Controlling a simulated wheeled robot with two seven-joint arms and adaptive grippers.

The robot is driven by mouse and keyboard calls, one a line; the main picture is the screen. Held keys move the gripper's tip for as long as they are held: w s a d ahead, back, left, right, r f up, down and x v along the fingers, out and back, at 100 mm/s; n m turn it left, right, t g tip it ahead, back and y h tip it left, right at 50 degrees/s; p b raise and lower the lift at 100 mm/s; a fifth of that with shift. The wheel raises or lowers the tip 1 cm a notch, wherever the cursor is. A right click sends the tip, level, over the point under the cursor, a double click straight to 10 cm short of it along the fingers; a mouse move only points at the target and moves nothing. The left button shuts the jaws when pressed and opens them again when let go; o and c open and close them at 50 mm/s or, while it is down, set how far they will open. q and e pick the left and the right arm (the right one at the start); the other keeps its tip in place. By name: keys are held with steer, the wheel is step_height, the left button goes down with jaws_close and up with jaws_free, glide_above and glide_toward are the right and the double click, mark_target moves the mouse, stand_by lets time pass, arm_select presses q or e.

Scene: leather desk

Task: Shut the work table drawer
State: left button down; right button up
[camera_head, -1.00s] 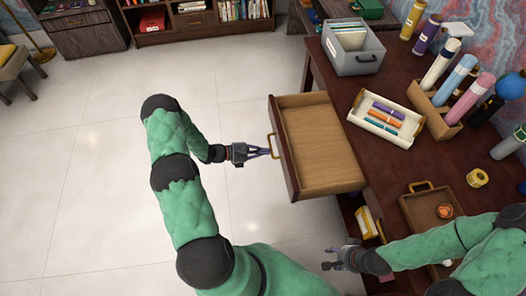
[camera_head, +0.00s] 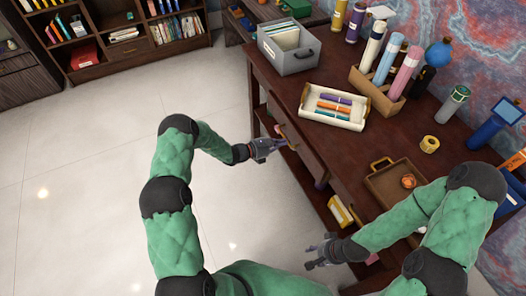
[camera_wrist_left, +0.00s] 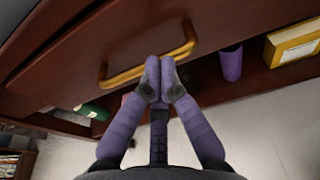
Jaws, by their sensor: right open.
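The work table drawer (camera_head: 302,148) now sits in the dark wood table (camera_head: 350,150), with its inside no longer visible in the head view. I cannot tell whether its front is fully flush. Its brass handle (camera_wrist_left: 122,76) crosses the drawer front in the left wrist view. My left gripper (camera_head: 284,144) is at the drawer front. In the left wrist view its purple fingers (camera_wrist_left: 160,78) are together, with their tips against or just in front of the handle. My right gripper (camera_head: 312,252) is open and empty, low beside the table's near end.
On the table stand a grey file box (camera_head: 288,48), a white tray of markers (camera_head: 333,118), a holder with rolls (camera_head: 378,95), a yellow tape roll (camera_head: 429,144) and a wooden tray (camera_head: 380,184). A lower shelf holds a yellow box (camera_head: 341,211). The floor to the left is clear.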

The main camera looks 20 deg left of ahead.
mark_target(294, 137)
arm_select(q)
steer(key=x, duration=0.2)
steer(key=r+x, duration=0.1)
steer(key=x, duration=0.1)
steer(key=shift+w+d+f+b, duration=0.1)
steer(key=shift+f+b, duration=0.05)
steer(key=shift+b, duration=0.25)
arm_select(e)
steer(key=shift+s+a+f, duration=0.1)
steer(key=shift+f, duration=0.45)
arm_select(q)
steer(key=shift+r, duration=0.2)
steer(key=shift+a, duration=0.3)
steer(key=p+v, duration=0.3)
steer(key=v, duration=1)
steer(key=shift+s, duration=0.45)
arm_select(e)
steer(key=shift+s+r, duration=0.4)
steer(key=shift+r, duration=0.45)
steer(key=shift+s+r, duration=0.35)
steer(key=shift+r, duration=0.5)
arm_select(q)
steer(key=shift+f, duration=0.15)
